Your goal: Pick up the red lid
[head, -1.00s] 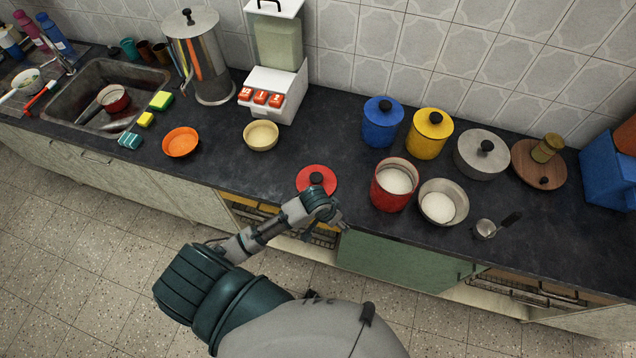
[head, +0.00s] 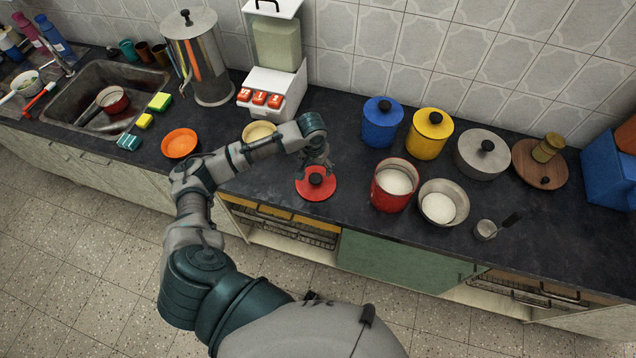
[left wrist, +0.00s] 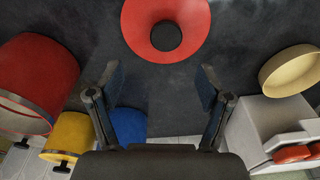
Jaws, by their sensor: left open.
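The red lid (head: 317,188) lies flat on the dark counter, its black knob up, left of the open red canister (head: 394,186). In the left wrist view the red lid (left wrist: 150,22) with its round black knob shows at the top, cut off by the frame edge. My left gripper (head: 317,165) is over the counter just above and behind the lid's knob, fingers pointing down. In the left wrist view the left gripper (left wrist: 160,82) has its two fingers wide apart with nothing between them. My right gripper is in neither view.
A pale bowl (head: 259,132) sits partly behind my left arm, by the white dispenser (head: 272,95). A blue canister (head: 382,122) and a yellow canister (head: 429,134) stand behind the red one. A grey bowl of white powder (head: 443,203) is to the right.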

